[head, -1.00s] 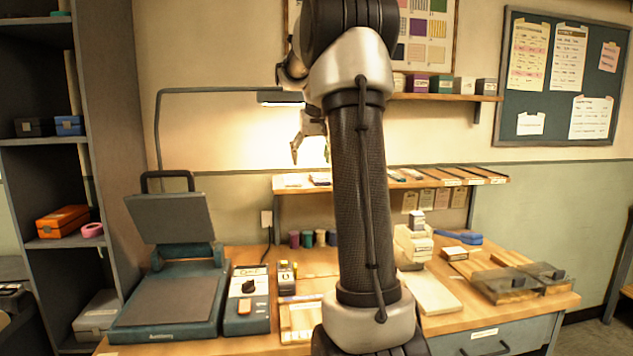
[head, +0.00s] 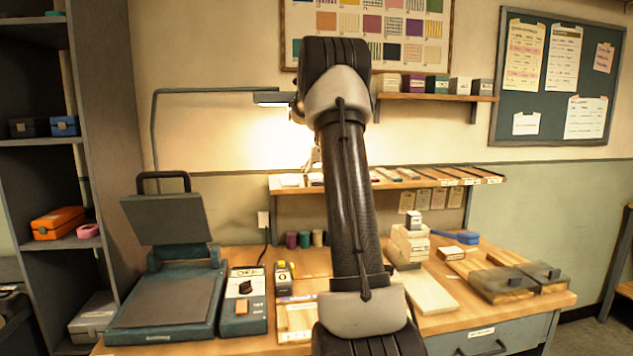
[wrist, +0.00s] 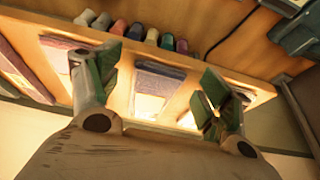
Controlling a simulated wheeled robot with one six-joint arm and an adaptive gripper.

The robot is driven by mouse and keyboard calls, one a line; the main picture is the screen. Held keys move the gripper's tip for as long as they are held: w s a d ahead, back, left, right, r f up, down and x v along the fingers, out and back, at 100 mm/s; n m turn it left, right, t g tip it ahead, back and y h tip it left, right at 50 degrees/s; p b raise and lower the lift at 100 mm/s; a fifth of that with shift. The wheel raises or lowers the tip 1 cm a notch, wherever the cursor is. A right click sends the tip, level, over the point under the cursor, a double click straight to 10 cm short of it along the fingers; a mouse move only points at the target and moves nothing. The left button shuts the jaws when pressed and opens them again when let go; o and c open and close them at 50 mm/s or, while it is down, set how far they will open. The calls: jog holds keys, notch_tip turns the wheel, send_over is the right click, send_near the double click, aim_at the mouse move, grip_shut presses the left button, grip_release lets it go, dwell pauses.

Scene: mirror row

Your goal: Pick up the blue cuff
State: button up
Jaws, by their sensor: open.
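My gripper (wrist: 160,68) is open and empty in the wrist view, its green-padded fingers spread over the raised wooden shelf (wrist: 181,84). A flat, pale holder with a blue-grey band (wrist: 160,70) lies on the shelf, seen between the fingers. Similar holders with purplish bands lie to either side. I cannot tell for certain which piece is the blue cuff, nor whether the fingers touch anything. In the head view my gripper is mostly hidden behind my arm, near the lit part of the shelf (head: 298,190).
Several coloured spools (wrist: 152,36) stand beyond the shelf edge in the wrist view. A lamp (head: 272,98) hangs over the shelf. A press (head: 165,300) and a control box (head: 243,300) stand on the bench at left. A blue object (head: 467,237) lies on the bench at right.

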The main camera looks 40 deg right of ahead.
jog(key=c, duration=1.1)
jog(key=shift+r, duration=0.1)
